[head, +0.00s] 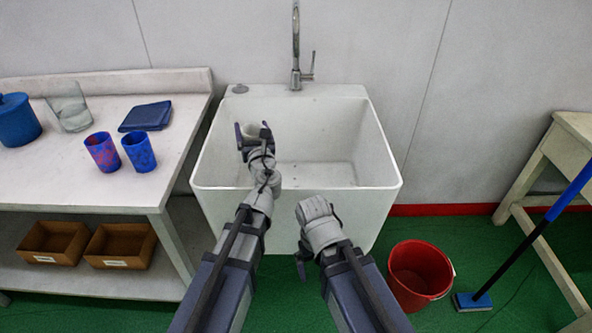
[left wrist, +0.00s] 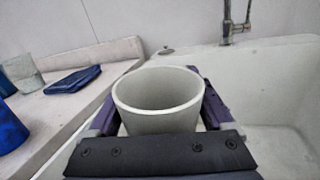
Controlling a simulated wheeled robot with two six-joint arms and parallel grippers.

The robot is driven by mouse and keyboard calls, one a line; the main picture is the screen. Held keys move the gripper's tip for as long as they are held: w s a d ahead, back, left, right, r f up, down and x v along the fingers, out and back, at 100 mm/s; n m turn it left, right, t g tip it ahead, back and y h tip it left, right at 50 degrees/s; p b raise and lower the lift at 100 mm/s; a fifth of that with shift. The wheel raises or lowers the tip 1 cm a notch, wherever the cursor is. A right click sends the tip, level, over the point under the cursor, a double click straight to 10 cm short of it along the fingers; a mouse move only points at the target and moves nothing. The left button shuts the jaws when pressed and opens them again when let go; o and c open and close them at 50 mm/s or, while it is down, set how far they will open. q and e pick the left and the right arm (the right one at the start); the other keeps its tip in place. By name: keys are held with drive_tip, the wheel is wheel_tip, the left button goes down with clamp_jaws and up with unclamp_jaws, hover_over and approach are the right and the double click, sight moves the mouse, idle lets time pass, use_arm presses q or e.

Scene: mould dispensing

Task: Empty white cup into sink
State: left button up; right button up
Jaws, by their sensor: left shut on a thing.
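The white cup (left wrist: 158,122) is held in my left gripper (head: 254,133), whose jaws are shut around its sides. In the left wrist view the cup's mouth is open towards the camera and its grey inside shows; I cannot make out any contents. In the head view the cup (head: 253,130) is mostly hidden by the gripper. The gripper is over the left part of the white sink (head: 350,205), inside its rim. My right gripper (head: 303,262) hangs in front of the sink; its fingers are mostly hidden behind the wrist.
A metal tap (head: 295,60) stands behind the sink. The table (head: 60,190) at left holds two patterned cups (head: 138,152), a clear beaker (head: 70,108), a folded blue cloth (head: 146,116) and a blue pot (head: 17,120). A red bucket (head: 418,275) stands right of the sink.

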use_arm(q)
drive_tip(key=d+r+m+t+h, duration=0.1)
drive_tip(key=d+m, duration=0.2)
drive_tip(key=m, duration=0.4)
drive_tip(key=d+r+m+t+h+b, duration=0.1)
drive_tip(key=d+r+m+t, duration=0.1)
drive_tip(key=m, duration=0.5)
drive_tip(key=shift+d+r+h, duration=0.25)
drive_tip(key=shift+d+h, duration=0.15)
drive_tip(key=shift+d, duration=0.4)
drive_tip(key=shift+m, duration=0.3)
drive_tip(key=shift+d+r, duration=0.1)
drive_tip(key=shift+d, duration=0.15)
drive_tip(key=shift+d+r+m+h, duration=0.15)
drive_tip(key=shift+d+m+h, duration=0.25)
drive_tip(key=shift+m, duration=0.45)
drive_tip(key=shift+d+r+m+h, duration=0.1)
drive_tip(key=shift+d+m+h, duration=0.25)
drive_tip(key=shift+m, duration=0.5)
